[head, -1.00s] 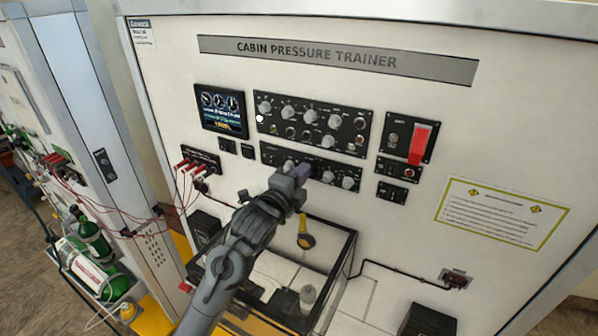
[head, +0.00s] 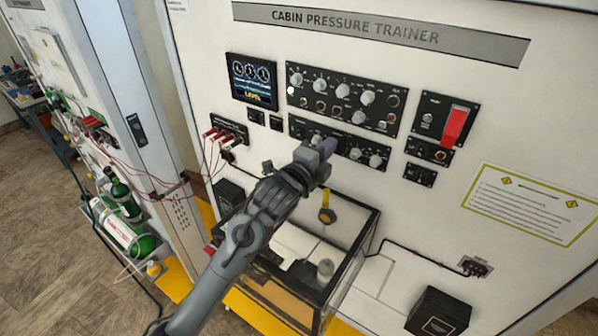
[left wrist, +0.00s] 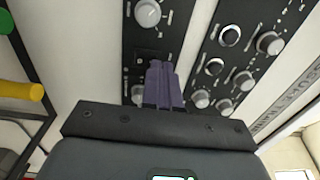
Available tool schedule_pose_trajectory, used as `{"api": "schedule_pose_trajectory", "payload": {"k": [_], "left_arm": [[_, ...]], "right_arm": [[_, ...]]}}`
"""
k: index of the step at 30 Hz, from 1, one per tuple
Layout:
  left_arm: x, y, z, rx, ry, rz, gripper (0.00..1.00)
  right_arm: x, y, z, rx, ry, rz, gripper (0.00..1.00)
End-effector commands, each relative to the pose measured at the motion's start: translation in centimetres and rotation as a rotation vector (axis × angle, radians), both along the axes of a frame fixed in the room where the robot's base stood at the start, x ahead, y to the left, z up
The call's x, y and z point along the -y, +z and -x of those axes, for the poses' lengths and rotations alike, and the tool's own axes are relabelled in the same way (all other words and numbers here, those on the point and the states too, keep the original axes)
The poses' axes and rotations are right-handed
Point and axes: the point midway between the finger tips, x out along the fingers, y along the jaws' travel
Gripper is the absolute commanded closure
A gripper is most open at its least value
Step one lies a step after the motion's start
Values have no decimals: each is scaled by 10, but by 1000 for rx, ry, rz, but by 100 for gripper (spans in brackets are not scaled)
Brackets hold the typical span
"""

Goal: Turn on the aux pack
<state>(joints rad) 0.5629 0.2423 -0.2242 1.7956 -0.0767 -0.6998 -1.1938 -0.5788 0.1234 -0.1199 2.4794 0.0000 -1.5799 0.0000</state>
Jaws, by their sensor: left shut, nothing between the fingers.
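My left gripper (head: 322,150) is shut and empty in front of the lower black control panel (head: 396,163) of the cabin pressure trainer. It covers part of that panel in the head view. White-grey knobs (head: 375,160) show to its right. In the left wrist view the purple fingers (left wrist: 163,85) are together over the lower panel (left wrist: 160,20), just below a large knob (left wrist: 147,14). A small dark switch area (left wrist: 143,60) lies beside the fingertips. I cannot read which control is the aux pack, nor tell whether the fingers touch the panel. My right gripper is out of view.
The upper knob panel (head: 345,78) and a lit gauge screen (head: 251,81) are above. A red switch cover (head: 455,126) is at the right. A glass-sided box (head: 365,228) stands below my gripper. Red cables (head: 205,150) hang at the left.

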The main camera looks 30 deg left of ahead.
Motion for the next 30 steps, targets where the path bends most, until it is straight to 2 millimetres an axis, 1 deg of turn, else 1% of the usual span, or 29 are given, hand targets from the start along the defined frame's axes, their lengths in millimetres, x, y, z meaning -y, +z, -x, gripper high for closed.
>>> {"api": "schedule_pose_trajectory", "payload": {"k": [4,6,10,15,18,24,30], "left_arm": [[7,-5,19,-7,-15,-5,100],[3,-8,34,-5,-14,-6,100],[-1,-7,60,-4,-13,-6,100],[-5,-6,88,-7,-14,-6,100],[-7,-4,100,-7,-13,-5,100],[-8,-4,113,-9,-14,-6,100],[-8,-3,115,-8,-14,-5,100]], "right_arm": [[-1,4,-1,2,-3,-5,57],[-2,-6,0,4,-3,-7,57],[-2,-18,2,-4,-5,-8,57],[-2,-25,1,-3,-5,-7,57],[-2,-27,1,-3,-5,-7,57],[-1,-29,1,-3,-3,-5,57],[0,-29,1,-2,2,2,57]]}}
